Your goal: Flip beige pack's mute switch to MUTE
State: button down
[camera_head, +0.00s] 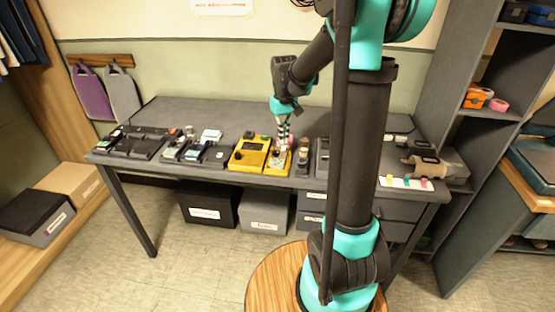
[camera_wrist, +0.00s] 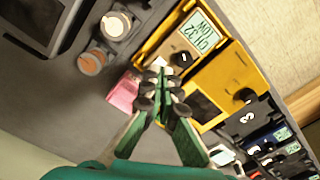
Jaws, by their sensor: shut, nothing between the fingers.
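The beige pack (camera_wrist: 185,44) lies in a yellow-framed bay in the wrist view, with a lit display that seems to read CH32 LOW. In the head view the beige pack (camera_head: 277,157) is small, near the table's front edge. My gripper (camera_wrist: 160,80) is shut and empty, its fingertips at the near end of the pack; whether they touch it is unclear. In the head view my gripper (camera_head: 283,140) points down just above and behind the pack. The mute switch cannot be made out; the fingertips may hide it.
A pink item (camera_wrist: 123,92) lies close beside the fingers. The larger yellow unit (camera_head: 249,153) adjoins the pack's bay on the left. Round-topped items (camera_wrist: 92,61) stand on the other side. Several dark packs and devices line the grey table (camera_head: 225,113), whose back is mostly clear.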

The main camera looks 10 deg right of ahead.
aim_at(283, 150)
jog(key=shift+r, duration=1.95)
jog(key=s+d+f+m+t, duration=0.1)
jog(key=s+f, duration=0.4)
jog(key=s, duration=0.6)
jog(key=s+d+f+m+t, duration=0.1)
jog(key=s+d+f+t, duration=0.2)
jog(key=s+f, duration=0.3)
jog(key=s, duration=0.5)
jog(key=shift+f, duration=0.15)
